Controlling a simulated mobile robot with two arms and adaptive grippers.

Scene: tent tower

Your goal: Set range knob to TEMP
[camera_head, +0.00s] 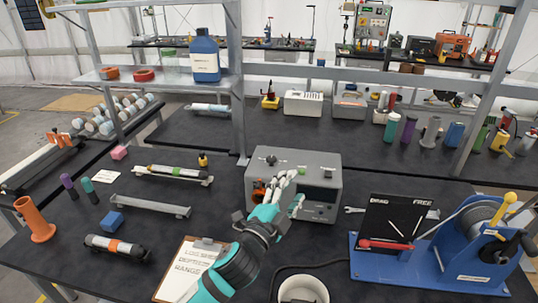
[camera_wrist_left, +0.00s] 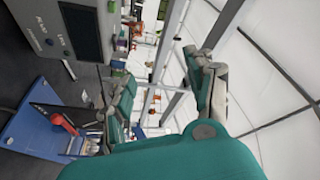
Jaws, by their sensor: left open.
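A grey instrument box (camera_head: 318,160) stands on the dark bench, with a dark display (camera_head: 322,193) on its front and a black knob (camera_head: 271,159) on top. I cannot read which control is the range knob; my gripper hides part of the front panel. My left gripper (camera_head: 291,193) is open and empty just in front of that panel, pointing up at it. Whether it touches the box is unclear. In the left wrist view, the box's display (camera_wrist_left: 80,30) and white lettering are at the upper left, beside the open fingers (camera_wrist_left: 165,85). My right gripper is not in view.
A clipboard (camera_head: 190,268) lies left of my left arm, its list including RANGE. A blue winch stand (camera_head: 430,272) with a black DRAG/FREE panel (camera_head: 397,218) is at right. A shelf post (camera_head: 236,80) rises behind the box.

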